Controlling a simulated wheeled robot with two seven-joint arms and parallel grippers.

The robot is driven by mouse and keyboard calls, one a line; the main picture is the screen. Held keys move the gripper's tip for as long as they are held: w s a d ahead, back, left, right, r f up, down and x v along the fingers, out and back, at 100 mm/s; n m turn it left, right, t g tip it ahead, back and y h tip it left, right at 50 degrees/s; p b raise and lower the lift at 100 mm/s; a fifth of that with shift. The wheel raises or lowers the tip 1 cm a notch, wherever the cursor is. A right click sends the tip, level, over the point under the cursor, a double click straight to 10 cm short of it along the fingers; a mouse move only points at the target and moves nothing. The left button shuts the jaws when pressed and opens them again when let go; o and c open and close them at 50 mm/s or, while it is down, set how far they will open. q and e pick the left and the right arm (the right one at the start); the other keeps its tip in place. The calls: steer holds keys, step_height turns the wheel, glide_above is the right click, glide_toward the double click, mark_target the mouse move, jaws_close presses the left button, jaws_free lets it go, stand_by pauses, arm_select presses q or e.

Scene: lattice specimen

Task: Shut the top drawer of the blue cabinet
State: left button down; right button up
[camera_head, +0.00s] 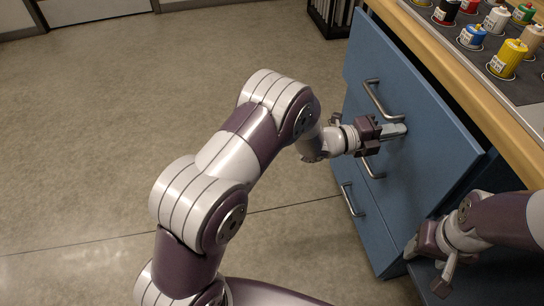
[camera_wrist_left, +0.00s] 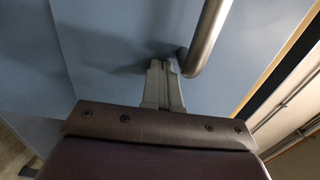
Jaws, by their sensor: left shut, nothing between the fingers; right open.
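The blue cabinet (camera_head: 377,233) stands below a wooden worktop at the right. Its top drawer (camera_head: 425,95) stands out from the cabinet, with a dark gap behind its front. The drawer's metal handle (camera_head: 382,100) is just above my left gripper (camera_head: 398,131). That gripper is shut and empty, its fingers pointing at the blue front. In the left wrist view, the closed fingertips (camera_wrist_left: 164,68) are beside the handle (camera_wrist_left: 207,38), at or very near the front; I cannot tell whether they touch. My right gripper (camera_head: 428,262) is open and empty, low beside the cabinet.
The wooden worktop (camera_head: 490,90) carries a dark mat with several coloured spools or pots (camera_head: 508,57). Lower drawer handles (camera_head: 351,200) stick out below my left gripper. A dark rack (camera_head: 331,15) stands at the back. The floor (camera_head: 90,130) at left is clear.

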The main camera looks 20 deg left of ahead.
arm_select(q)
steer(key=b+x, duration=0.1)
steer(key=x, duration=0.2)
steer(key=shift+w+d+r, duration=0.15)
steer(key=shift+d+r, duration=0.05)
steer(key=shift+r, duration=0.1)
stand_by(0.3)
